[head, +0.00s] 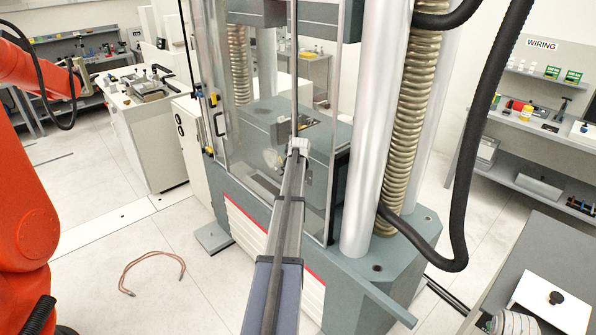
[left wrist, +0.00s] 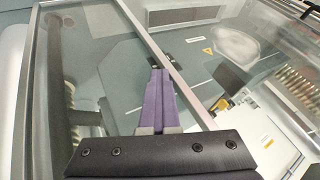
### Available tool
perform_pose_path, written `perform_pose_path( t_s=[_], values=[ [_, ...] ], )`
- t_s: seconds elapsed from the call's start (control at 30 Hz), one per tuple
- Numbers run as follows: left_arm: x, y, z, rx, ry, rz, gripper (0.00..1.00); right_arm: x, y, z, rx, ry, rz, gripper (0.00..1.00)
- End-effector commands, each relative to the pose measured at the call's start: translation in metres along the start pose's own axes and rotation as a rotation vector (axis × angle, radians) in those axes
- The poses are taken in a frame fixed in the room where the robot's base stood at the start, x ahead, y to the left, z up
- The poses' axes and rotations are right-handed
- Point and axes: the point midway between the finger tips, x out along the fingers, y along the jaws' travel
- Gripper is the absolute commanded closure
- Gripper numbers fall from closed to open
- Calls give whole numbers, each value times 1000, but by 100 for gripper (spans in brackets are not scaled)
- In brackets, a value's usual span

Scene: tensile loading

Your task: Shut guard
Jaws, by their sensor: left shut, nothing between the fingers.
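The guard (head: 316,190) is a clear panel with thin metal framing on the front of the tall grey testing machine. It also shows in the left wrist view, with a metal frame bar (left wrist: 160,48) running diagonally across. A dark handle (head: 217,125) is at its left side. I cannot tell whether the guard is fully shut. My left gripper (head: 298,148) reaches forward to the guard's front, near an upright frame bar. In the left wrist view its purple fingers (left wrist: 160,90) are together and empty, close beside the diagonal bar; contact is unclear. My right gripper is not in view.
A thick column (head: 376,130), a spring-like screw cover (head: 415,100) and a black hose (head: 470,170) stand to the right. An orange arm (head: 25,200) fills the left edge. A reddish cable loop (head: 150,268) lies on open floor. A shelf unit (head: 530,125) is at right.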

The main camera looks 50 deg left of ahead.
Motion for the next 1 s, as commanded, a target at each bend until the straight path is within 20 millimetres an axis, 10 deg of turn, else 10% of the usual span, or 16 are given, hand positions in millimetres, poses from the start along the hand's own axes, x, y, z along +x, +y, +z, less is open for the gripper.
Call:
perform_pose_path(
  t_s=[0.53,1.0],
  values=[
    [-21,34,1,5,3,-3,100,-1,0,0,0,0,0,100],
    [-110,33,-1,2,1,-1,100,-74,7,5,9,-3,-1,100]
  ],
)
